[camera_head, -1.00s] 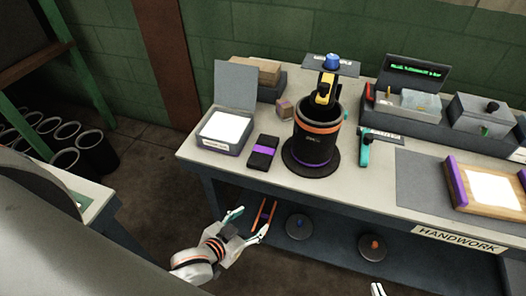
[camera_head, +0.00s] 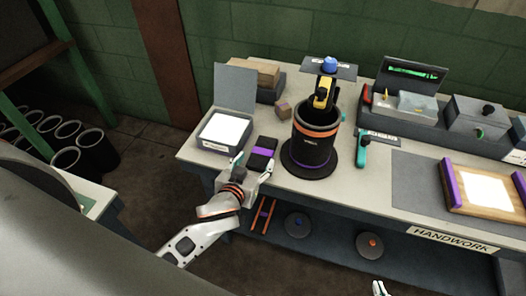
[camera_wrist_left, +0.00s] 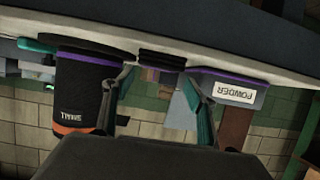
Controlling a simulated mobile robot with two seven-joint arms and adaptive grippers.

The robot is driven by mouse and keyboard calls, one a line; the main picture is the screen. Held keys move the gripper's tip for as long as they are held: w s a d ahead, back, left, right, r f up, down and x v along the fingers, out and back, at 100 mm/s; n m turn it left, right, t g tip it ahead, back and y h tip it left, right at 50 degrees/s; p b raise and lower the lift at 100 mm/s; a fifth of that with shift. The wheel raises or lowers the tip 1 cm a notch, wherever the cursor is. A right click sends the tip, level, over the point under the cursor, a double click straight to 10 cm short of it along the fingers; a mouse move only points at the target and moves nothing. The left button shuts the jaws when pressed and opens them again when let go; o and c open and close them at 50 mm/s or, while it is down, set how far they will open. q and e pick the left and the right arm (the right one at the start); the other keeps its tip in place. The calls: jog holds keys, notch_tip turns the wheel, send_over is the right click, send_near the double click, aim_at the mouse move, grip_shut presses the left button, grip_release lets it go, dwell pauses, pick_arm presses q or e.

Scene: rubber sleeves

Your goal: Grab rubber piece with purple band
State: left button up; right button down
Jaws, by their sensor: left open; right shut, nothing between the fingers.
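The rubber piece (camera_head: 261,157) is a flat black block with a purple band across it. It lies on the table between the powder box and the black canister. My left gripper (camera_head: 253,168) is open at the table's front edge, its fingers on the near side of the piece. In the left wrist view, which is upside down, the dark piece (camera_wrist_left: 161,56) shows ahead, between the spread fingers (camera_wrist_left: 160,80). Whether the fingers touch it, I cannot tell. My right gripper (camera_head: 379,287) is shut and empty at the bottom edge, mostly out of frame.
The canister (camera_head: 313,155), with orange and purple rings, stands close to the right of the piece. The open-lidded powder box (camera_head: 222,148) is close to the left. A teal-handled tool (camera_head: 363,150) and wooden tray (camera_head: 453,183) are farther right.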

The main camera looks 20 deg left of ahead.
aim_at(262, 153)
pick_arm(q)
jog(key=x, duration=0.6)
jog(key=shift+d+p, duration=0.1)
jog(key=shift+p, duration=0.25)
jog(key=c, duration=1)
